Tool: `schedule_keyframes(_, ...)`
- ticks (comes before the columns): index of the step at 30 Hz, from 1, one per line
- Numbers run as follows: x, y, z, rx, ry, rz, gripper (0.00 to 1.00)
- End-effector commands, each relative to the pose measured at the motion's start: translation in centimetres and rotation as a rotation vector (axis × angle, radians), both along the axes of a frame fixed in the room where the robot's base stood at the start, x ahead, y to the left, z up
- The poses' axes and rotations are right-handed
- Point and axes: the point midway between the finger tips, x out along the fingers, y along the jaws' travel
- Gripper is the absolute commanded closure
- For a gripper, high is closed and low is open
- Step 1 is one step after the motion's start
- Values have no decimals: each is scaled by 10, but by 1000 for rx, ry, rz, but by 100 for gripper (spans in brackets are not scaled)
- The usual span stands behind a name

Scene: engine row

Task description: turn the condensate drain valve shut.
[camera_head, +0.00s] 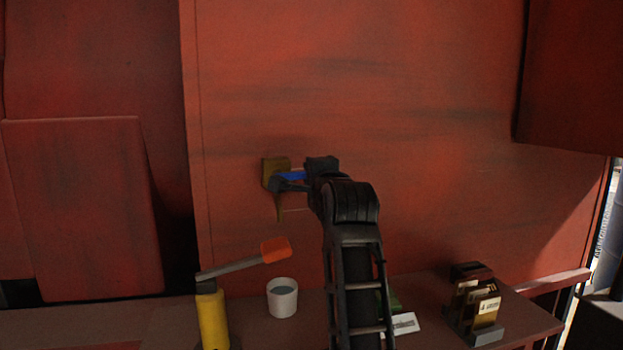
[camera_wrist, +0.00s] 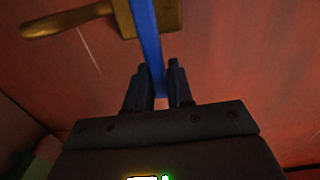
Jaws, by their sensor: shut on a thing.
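The condensate drain valve has a brass-coloured body (camera_head: 274,170) on the red wall, with a short spout hanging down from it. Its blue lever (camera_head: 291,176) points to the right in the head view, roughly level. My gripper (camera_head: 288,186) is at the lever, and my arm partly hides its far end. In the wrist view the blue lever (camera_wrist: 147,40) runs from the brass body (camera_wrist: 158,18) down between the two fingers. My gripper (camera_wrist: 160,88) is shut on the lever there.
Below stands a bench (camera_head: 420,325). It holds a white cup (camera_head: 282,298) with greyish contents, a yellow cylinder (camera_head: 213,320), an orange-ended lever (camera_head: 275,250), a white label card (camera_head: 403,323) and a rack of cards (camera_head: 476,305). The wall around the valve is clear.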

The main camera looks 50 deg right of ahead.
Motion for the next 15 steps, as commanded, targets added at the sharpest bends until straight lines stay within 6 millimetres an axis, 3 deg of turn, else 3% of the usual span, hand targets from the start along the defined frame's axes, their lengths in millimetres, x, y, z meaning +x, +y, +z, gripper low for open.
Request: schedule_keyframes(15, 0, 0, -5, 39, -21, -1, 100)
